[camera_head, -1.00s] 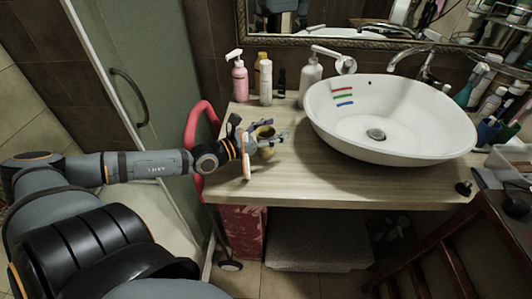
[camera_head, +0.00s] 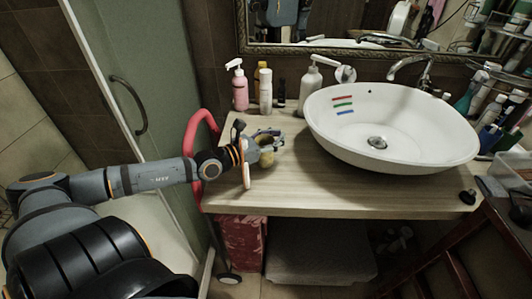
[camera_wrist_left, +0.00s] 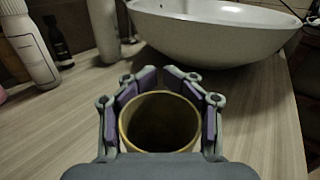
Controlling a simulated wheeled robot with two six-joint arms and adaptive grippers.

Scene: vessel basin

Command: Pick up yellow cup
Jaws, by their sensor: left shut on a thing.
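The yellow cup (camera_head: 267,157) is at the left part of the wooden counter in the head view, partly hidden by the gripper. In the left wrist view the cup (camera_wrist_left: 160,121) is upright, its round open rim facing the camera, and looks empty inside. My left gripper (camera_head: 270,143) is shut on the cup, with a finger on each side of it; the fingers (camera_wrist_left: 159,95) also show in the left wrist view. Whether the cup's base touches the counter, I cannot tell. My right gripper is not in view.
A white basin (camera_head: 390,130) stands on the counter (camera_head: 330,190) to the right of the cup. Behind the cup are a pink pump bottle (camera_head: 239,90), a white bottle (camera_head: 265,92) and a white pump bottle (camera_head: 310,85). The counter in front is clear.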

